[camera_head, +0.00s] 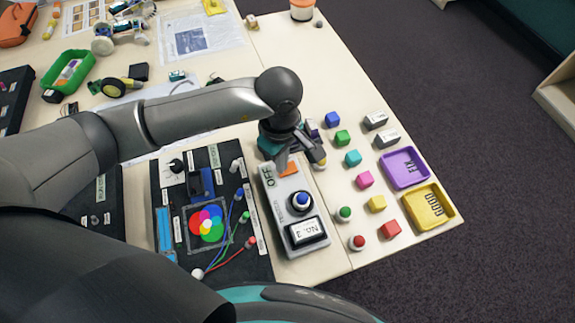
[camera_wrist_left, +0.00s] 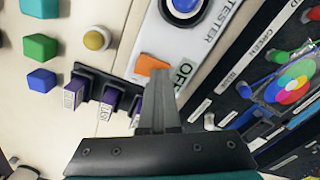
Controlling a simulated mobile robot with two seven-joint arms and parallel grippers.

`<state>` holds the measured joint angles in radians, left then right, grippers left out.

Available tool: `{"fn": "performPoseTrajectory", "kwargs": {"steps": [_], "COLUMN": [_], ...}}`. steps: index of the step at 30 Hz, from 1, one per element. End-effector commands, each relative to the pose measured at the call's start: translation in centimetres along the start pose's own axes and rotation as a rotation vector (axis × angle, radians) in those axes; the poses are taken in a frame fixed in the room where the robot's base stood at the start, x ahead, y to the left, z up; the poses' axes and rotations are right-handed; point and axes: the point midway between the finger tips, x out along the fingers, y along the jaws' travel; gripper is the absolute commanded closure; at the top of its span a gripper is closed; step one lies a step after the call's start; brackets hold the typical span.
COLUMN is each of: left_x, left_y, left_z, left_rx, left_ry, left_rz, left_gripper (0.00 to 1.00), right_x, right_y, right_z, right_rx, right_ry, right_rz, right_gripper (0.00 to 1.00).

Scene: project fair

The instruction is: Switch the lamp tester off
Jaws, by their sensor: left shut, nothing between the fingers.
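The lamp tester (camera_head: 282,190) is a light grey box on the table, with a blue round button (camera_head: 301,200), a "No. 3" plate (camera_head: 306,232) and an OFF label (camera_head: 268,178). An orange switch piece (camera_head: 288,169) sits at its far end. In the left wrist view the orange piece (camera_wrist_left: 152,65) lies just beyond the fingertips, beside the OFF label (camera_wrist_left: 185,76). My left gripper (camera_head: 316,163) is shut and empty, over the far end of the tester; it also shows in the left wrist view (camera_wrist_left: 158,75). I cannot tell whether it touches the switch. My right gripper is not in view.
A black board with a colour-circle picture (camera_head: 206,223) and cables stands left of the tester. Coloured blocks, a purple tray (camera_head: 420,175) and a yellow tray (camera_head: 441,216) lie to the right. Dark upright pieces (camera_wrist_left: 108,98) stand close to the left gripper.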

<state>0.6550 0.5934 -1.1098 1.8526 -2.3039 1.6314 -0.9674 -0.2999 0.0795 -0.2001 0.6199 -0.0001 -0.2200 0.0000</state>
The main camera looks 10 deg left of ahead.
Motion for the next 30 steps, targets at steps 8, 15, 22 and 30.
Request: {"fn": "performPoseTrajectory", "kwargs": {"steps": [8,15,22,30], "left_x": [-1.5,-3.5,-5.3,-7.0], "left_y": [0.0,-0.1,0.0,-0.1], "left_z": [0.0,0.0,0.0,0.0], "left_rx": [0.001,0.002,0.0,0.001], "left_ry": [0.0,-0.001,0.0,-0.001], "left_rz": [-0.001,-0.002,-0.001,-0.001], "left_gripper": [1.0,1.0,1.0,1.0], "right_x": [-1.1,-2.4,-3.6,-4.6], "right_y": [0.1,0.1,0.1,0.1], "right_z": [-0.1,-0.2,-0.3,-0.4], "right_rx": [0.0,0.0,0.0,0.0], "right_ry": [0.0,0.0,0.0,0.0], "right_rz": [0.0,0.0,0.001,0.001], "right_gripper": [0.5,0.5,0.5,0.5]}}
